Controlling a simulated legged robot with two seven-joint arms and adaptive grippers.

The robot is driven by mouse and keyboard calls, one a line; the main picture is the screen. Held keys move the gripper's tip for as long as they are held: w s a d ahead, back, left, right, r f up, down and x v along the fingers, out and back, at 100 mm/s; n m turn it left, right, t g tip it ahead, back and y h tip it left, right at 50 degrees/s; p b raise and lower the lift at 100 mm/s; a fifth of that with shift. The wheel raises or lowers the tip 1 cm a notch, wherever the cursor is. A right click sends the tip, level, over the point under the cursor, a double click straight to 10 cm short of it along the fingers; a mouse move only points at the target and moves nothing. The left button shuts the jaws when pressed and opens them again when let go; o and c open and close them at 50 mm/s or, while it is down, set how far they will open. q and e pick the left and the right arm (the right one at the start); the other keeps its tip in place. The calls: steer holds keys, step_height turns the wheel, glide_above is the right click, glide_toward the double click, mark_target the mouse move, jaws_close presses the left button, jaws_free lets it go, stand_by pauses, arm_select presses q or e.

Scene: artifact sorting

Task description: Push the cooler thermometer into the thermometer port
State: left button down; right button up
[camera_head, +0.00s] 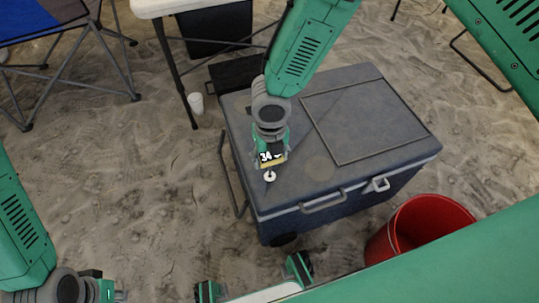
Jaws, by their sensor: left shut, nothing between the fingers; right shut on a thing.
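The cooler (350,190) is a grey-blue box standing on the sand, with a panel outlined on its lid. My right gripper (271,150) reaches down over the lid's left front part and is shut on the cooler thermometer (266,157), whose dark and yellow display shows "34". A small white round piece (270,176) with a dark middle shows just below the display. I cannot tell whether it is the thermometer port, or whether the thermometer touches it. My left gripper (118,292) is at the bottom left, shut and empty, well away from the cooler.
A red bucket (430,225) stands right of the cooler. A white-topped table (165,6) is behind it, with a white cup (196,103) on the sand near its leg. A blue folding chair (40,22) is at the top left. The sand left of the cooler is clear.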

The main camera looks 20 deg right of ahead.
mark_target(270, 174)
steer(key=shift+p, duration=0.5)
stand_by(0.5)
steer(key=shift+f+b, duration=2.1)
steer(key=shift+f, duration=1.7)
steer(key=o, duration=1.2)
step_height(270, 174, up, 12)
